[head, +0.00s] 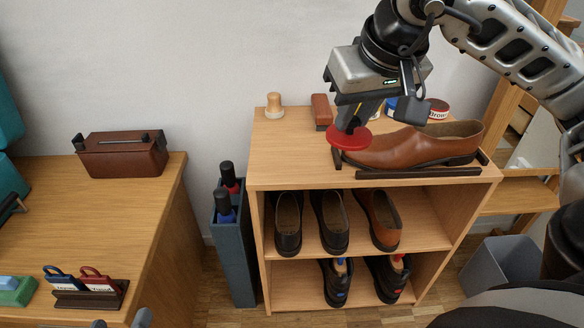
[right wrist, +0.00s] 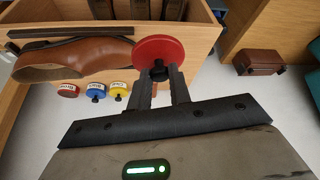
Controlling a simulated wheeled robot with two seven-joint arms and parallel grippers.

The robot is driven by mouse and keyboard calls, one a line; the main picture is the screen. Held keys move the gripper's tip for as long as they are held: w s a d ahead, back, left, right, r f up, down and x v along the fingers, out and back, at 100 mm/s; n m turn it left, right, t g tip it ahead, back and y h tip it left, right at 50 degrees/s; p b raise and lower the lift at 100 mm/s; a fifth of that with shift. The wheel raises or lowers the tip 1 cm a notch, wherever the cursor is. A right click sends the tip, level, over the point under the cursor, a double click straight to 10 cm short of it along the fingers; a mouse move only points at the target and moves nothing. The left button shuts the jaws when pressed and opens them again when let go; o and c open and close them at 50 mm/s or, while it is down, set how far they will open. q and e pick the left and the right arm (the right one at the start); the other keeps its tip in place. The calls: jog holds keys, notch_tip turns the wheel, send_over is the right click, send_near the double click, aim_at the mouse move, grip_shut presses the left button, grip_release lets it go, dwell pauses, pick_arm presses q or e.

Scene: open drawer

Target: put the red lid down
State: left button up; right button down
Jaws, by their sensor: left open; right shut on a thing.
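The red lid (head: 349,139) is a round disc with a black knob. My right gripper (head: 352,124) is shut on the knob and holds the lid at the left end of the brown shoe (head: 415,146), over the shelf top. The lid also shows in the right wrist view (right wrist: 160,52), between the fingertips and the shelf. Red-brown (right wrist: 68,90), blue (right wrist: 95,88) and yellow (right wrist: 119,90) tins stand behind the shoe. The blue and yellow ones show black knobs; the red-brown one shows none. My left gripper (head: 120,322) is open at the bottom edge, only its fingertips visible.
Dark rails (head: 425,173) border the shoe on the shelf top. A brush (head: 274,106) and a brown block (head: 321,112) stand at the back left of the shelf (head: 285,178). A desk (head: 110,215) with a brown box (head: 122,154) is at left.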

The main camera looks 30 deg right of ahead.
jog(key=w+f+b, duration=0.1)
jog(key=w+f, duration=0.1)
jog(key=w, duration=0.1)
jog(key=w+a+f+b, duration=0.1)
jog(key=w+f, duration=0.2)
jog(key=w, duration=0.1)
jog(key=w+f+b, duration=0.1)
jog(key=w+f, duration=0.2)
jog(key=w, duration=0.1)
jog(key=shift+w+a, duration=0.25)
jog(key=shift+a, duration=0.05)
jog(key=shift+w+f, duration=0.35)
jog(key=shift+f, duration=0.05)
jog(key=shift+w+a+f+b, duration=0.1)
jog(key=shift+w+f+b, duration=0.15)
jog(key=shift+b, duration=0.1)
notch_tip(320, 180, down, 3)
jog(key=shift+w+r+b, duration=0.1)
jog(key=shift+r+b, duration=0.05)
jog(key=shift+b, duration=0.4)
pick_arm(q)
jog(key=r, duration=0.1)
jog(key=w+r+t+h, duration=0.1)
jog(key=r+t, duration=0.1)
jog(key=shift+w+d+h, duration=0.15)
jog(key=shift+d+h, duration=0.15)
jog(key=shift+h, duration=0.1)
pick_arm(e)
jog(key=shift+f, duration=0.25)
jog(key=shift+f, duration=0.15)
